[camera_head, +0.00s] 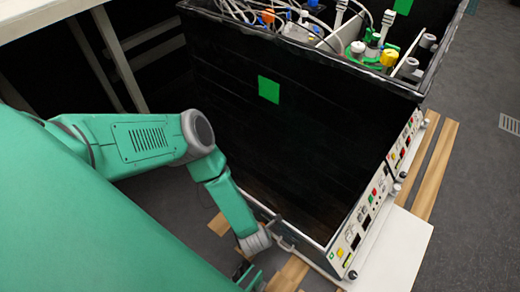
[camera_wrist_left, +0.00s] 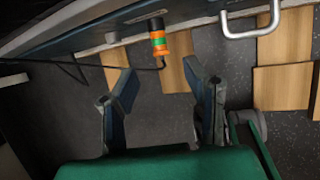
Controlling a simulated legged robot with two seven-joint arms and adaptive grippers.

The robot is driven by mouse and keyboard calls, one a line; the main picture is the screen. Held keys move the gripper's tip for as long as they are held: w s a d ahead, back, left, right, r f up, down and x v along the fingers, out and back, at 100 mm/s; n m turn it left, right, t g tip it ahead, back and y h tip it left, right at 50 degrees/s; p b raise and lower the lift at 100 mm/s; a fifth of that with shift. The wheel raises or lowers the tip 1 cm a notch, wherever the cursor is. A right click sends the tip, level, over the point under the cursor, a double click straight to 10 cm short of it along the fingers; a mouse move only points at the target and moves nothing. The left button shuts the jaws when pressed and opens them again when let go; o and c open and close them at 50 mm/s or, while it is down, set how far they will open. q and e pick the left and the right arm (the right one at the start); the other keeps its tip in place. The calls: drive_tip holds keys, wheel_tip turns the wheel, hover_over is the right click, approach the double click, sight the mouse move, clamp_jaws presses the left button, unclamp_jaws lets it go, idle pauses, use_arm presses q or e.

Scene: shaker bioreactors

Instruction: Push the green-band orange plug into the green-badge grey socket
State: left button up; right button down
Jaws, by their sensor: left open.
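The orange plug (camera_wrist_left: 158,47) with a green band shows near the top middle of the left wrist view. A dark cable runs from its lower end toward the left. Its dark upper end is close to the machine's light edge; I cannot tell whether they touch. My left gripper (camera_wrist_left: 160,72) is open and empty, with the plug beyond the gap between its fingers. In the head view, my left gripper (camera_head: 250,277) is low near the machine's front corner, partly cut off by the bottom edge. I cannot make out the green-badge grey socket. My right gripper is not in view.
A large black shaker box (camera_head: 285,150) carries a green square (camera_head: 269,90) and holds tangled tubing. Control panels (camera_head: 355,235) line its right side. A metal handle (camera_wrist_left: 250,28) juts out right of the plug. Wooden boards (camera_wrist_left: 285,83) lie on the grey floor.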

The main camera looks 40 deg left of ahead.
use_arm(q)
drive_tip(key=b+x, duration=0.1)
drive_tip(key=x, duration=0.2)
drive_tip(key=b+x, duration=0.2)
drive_tip(key=x, duration=0.1)
drive_tip(key=shift+d+f, duration=0.1)
drive_tip(key=shift+d, duration=0.1)
drive_tip(key=shift+a+f, duration=0.1)
drive_tip(key=shift+a, duration=0.25)
clamp_jaws()
drive_tip(key=shift+d, duration=0.25)
drive_tip(key=shift+s+a+p, duration=0.15)
drive_tip(key=shift+s+p, duration=0.15)
drive_tip(key=shift+s, duration=0.3)
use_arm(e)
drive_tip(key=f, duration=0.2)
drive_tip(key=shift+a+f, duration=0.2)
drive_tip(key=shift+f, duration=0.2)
use_arm(q)
drive_tip(key=shift+s, duration=0.25)
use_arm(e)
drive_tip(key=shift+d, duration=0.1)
